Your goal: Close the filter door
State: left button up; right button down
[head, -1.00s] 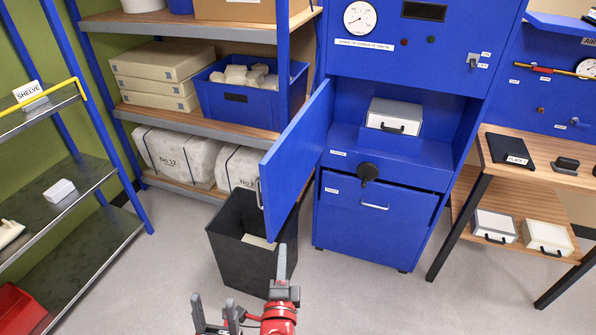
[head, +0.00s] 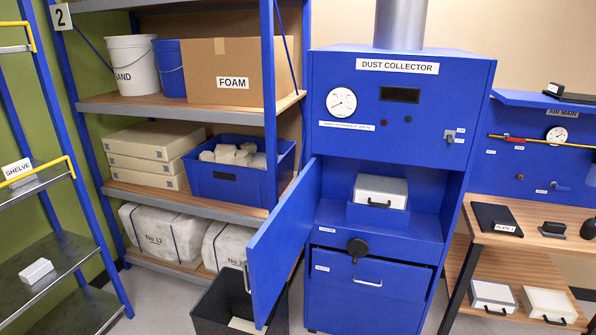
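The filter door (head: 285,250) is a blue panel on the dust collector (head: 400,122), hinged at the left edge of its opening. It stands swung wide open toward me and to the left, with a pale handle (head: 247,277) near its free edge. Inside the open compartment, a white-and-grey filter box with a black handle (head: 381,190) sits in a blue holder. Neither of my grippers is in the picture now.
A dark bin (head: 215,312) stands on the floor below and left of the door's free edge. Shelving with bags and a blue crate (head: 230,182) is behind the door. A wooden bench (head: 515,262) stands at the right.

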aim_at(272, 253)
jog(key=i+j+z, duration=0.2)
jog(key=j+z, duration=0.15)
jog(key=j, duration=0.5)
jog(key=j+z, duration=0.35)
jog(key=j, duration=0.45)
jog(key=j+z, duration=0.35)
jog(key=j, duration=0.55)
jog(key=k+j+u, duration=0.2)
jog(key=j, duration=0.35)
jog(key=j+u, duration=0.2)
jog(key=j, duration=0.4)
